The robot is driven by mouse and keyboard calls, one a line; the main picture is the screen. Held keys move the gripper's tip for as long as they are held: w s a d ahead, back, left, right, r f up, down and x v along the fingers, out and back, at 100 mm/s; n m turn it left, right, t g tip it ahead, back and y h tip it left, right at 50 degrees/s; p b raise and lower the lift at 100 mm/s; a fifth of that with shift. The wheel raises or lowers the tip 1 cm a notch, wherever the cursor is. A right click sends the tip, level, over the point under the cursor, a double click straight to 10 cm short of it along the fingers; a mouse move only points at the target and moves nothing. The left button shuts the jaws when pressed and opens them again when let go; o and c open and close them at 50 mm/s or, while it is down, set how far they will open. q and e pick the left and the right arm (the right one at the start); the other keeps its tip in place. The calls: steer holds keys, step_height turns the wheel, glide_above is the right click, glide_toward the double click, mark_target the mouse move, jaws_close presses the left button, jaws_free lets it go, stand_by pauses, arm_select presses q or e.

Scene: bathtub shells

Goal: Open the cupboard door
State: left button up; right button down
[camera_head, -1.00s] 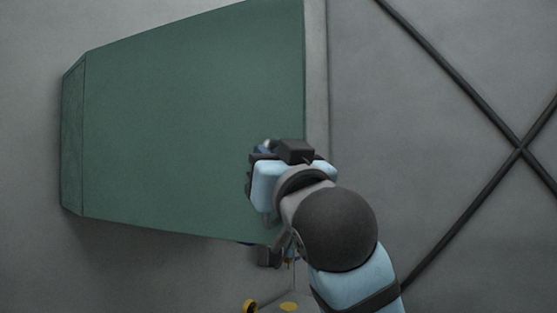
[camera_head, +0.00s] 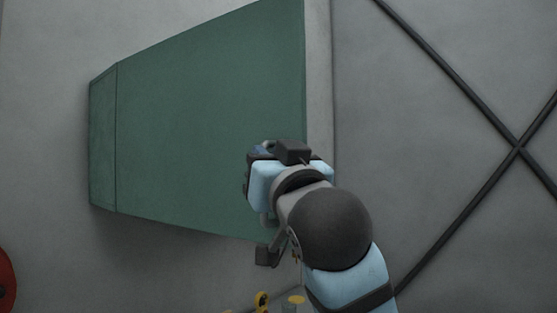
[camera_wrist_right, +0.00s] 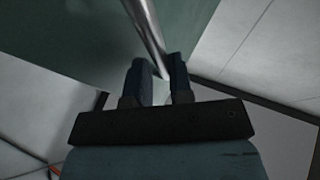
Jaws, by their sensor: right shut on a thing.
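The green cupboard (camera_head: 200,130) stands out from the grey wall, with a narrow side strip at its left and a pale grey edge (camera_head: 318,80) at its right. In the right wrist view its green surface (camera_wrist_right: 60,40) fills the upper left. A metal bar handle (camera_wrist_right: 145,25) runs down between the dark fingers of my right gripper (camera_wrist_right: 160,75), which is shut on it. In the head view my right arm and gripper (camera_head: 265,160) cover the handle near the cupboard's right edge. I cannot tell how far the door stands open. My left gripper is out of view.
Two dark crossed bars (camera_head: 518,146) run over the grey wall at the right. A red round thing (camera_head: 5,282) shows at the lower left edge. Small yellow parts (camera_head: 262,300) lie below my right arm. The wall left of the cupboard is clear.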

steer(key=shift+s+a+r, duration=0.1)
steer(key=shift+a+r, duration=0.1)
steer(key=shift+r, duration=0.05)
steer(key=c, duration=1.3)
jaws_free()
steer(key=shift+o, duration=0.6)
steer(key=shift+a, duration=0.35)
steer(key=shift+f, duration=0.15)
steer(key=b+v, duration=0.3)
steer(key=v, duration=1.1)
steer(key=shift+d, duration=0.3)
